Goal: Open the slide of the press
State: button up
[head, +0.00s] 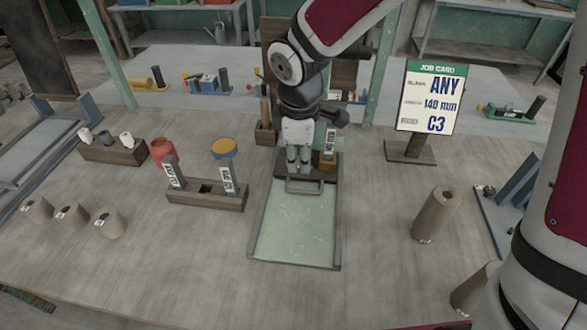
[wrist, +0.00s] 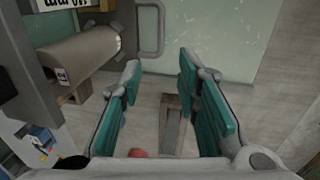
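The press (head: 325,160) stands at the middle of the table, with a label reading 140 mm, partly hidden behind my gripper. A pale green bed with a grey frame (head: 292,232) extends from it toward the front. A grey loop handle (head: 304,187) lies over the bed close to the press block; it also shows in the wrist view (wrist: 161,30). My gripper (head: 298,167) points down just behind the handle in the head view. In the wrist view its teal fingers (wrist: 160,75) are apart with nothing between them, and the handle is beyond the tips, not touched.
A wooden rack (head: 205,194) with labelled tools stands left of the press. A job card (head: 428,97) and a clay cylinder (head: 433,214) stand to the right. The table in front of the bed is clear.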

aim_at(301, 190)
jog(key=f, duration=0.4)
jog(key=w+f+b, duration=0.1)
jog(key=f, duration=0.3)
jog(key=w+f+b, duration=0.1)
jog(key=f, duration=0.4)
jog(key=shift+w+d, duration=0.15)
jog(key=shift+d, duration=0.1)
grip_shut()
